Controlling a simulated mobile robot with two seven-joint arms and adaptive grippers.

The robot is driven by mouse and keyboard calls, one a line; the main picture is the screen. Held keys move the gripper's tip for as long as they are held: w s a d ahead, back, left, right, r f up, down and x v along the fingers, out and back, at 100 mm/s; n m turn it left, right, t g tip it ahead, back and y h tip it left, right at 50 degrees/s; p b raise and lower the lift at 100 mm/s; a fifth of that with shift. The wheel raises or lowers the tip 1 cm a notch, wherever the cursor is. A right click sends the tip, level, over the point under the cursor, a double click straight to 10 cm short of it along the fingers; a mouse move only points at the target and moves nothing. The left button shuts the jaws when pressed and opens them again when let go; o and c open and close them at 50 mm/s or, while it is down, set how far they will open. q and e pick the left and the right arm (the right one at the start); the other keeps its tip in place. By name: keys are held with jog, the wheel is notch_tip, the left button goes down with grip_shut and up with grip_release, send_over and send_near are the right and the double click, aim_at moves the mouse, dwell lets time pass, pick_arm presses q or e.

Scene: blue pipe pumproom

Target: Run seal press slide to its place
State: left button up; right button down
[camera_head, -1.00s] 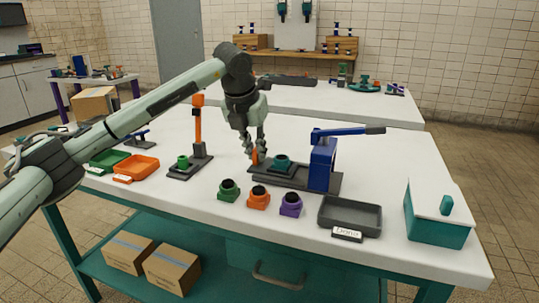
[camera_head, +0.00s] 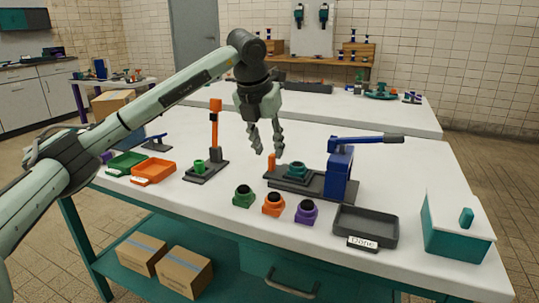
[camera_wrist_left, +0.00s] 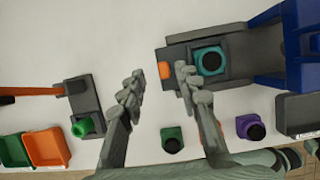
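The blue seal press (camera_head: 341,170) stands on a dark grey base (camera_head: 312,190) on the white table, its lever pointing right. On the base, left of the press column, sits the slide (camera_head: 289,182), carrying a teal part with a dark round top (camera_head: 296,170). An upright orange knob (camera_head: 271,161) is at its left end. My left gripper (camera_head: 267,152) is open and empty, just above the knob. In the left wrist view, the knob (camera_wrist_left: 165,70) shows between the spread fingers (camera_wrist_left: 160,85), and the teal part (camera_wrist_left: 209,61) lies right of them. My right gripper is not in view.
Green (camera_head: 243,196), orange (camera_head: 273,204) and purple (camera_head: 306,212) parts stand in front of the base. A grey tray (camera_head: 366,226) and teal box (camera_head: 455,232) are at right. An orange-post stand (camera_head: 215,130) and two trays (camera_head: 153,171) are at left.

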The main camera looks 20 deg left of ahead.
pick_arm(q)
jog(key=v, duration=0.8)
jog(key=shift+r, duration=0.2)
